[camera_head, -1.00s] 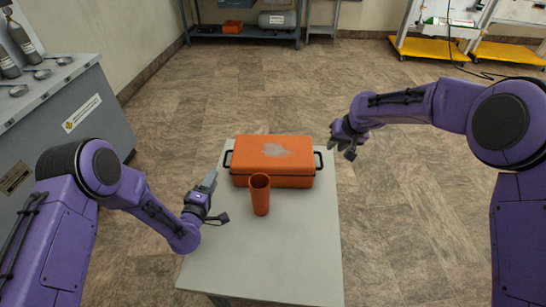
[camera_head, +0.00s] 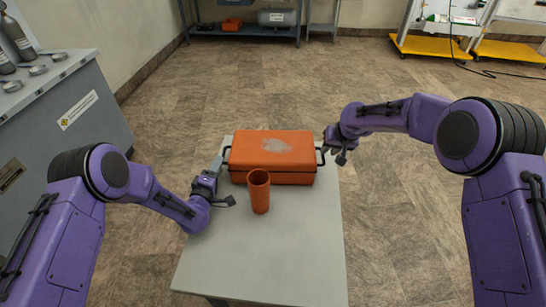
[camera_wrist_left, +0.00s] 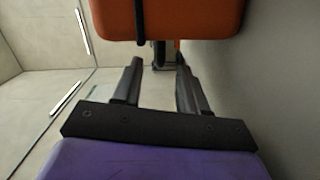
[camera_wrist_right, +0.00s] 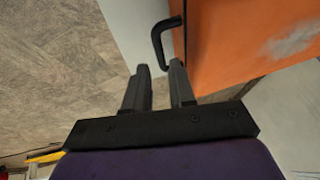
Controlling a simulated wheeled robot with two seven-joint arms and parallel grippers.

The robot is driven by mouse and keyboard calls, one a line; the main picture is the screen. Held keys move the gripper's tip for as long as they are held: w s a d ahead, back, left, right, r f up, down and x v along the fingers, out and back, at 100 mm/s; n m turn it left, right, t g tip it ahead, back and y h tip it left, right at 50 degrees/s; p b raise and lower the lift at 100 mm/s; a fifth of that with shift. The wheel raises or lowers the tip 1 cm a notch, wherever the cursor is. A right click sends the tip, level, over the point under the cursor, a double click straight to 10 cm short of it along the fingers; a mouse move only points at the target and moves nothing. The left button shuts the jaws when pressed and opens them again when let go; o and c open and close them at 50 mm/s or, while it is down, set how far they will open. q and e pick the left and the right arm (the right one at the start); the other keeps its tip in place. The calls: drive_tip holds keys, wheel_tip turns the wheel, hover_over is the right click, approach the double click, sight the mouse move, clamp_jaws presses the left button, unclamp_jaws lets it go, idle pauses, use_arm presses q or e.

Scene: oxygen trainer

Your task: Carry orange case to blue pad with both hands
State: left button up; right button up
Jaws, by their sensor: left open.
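The orange case (camera_head: 272,156) lies closed at the far end of a grey table, with a black handle on each short side. My left gripper (camera_head: 217,166) is open beside the case's left handle; in the left wrist view its parted fingers (camera_wrist_left: 158,72) point at the handle by the orange case (camera_wrist_left: 205,18). My right gripper (camera_head: 332,150) is at the right handle. In the right wrist view its fingers (camera_wrist_right: 159,72) are apart, with the black handle (camera_wrist_right: 158,38) just ahead of the tips and the orange case (camera_wrist_right: 240,40) beyond. No blue pad is visible.
An orange open cup (camera_head: 259,192) stands on the grey table (camera_head: 265,255) in front of the case. A grey cabinet (camera_head: 70,110) stands at left. A shelf (camera_head: 245,30) and yellow-based carts (camera_head: 430,46) are at the back. The floor at right is open.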

use_arm(q)
drive_tip(key=x, duration=0.5)
drive_tip(key=shift+w, duration=0.1)
use_arm(e)
drive_tip(key=x, duration=0.5)
drive_tip(key=shift+f, duration=0.1)
use_arm(q)
drive_tip(key=c, duration=0.5)
use_arm(e)
clamp_jaws()
use_arm(q)
clamp_jaws()
drive_tip(key=shift+f, duration=0.1)
use_arm(e)
drive_tip(key=shift+w, duration=0.1)
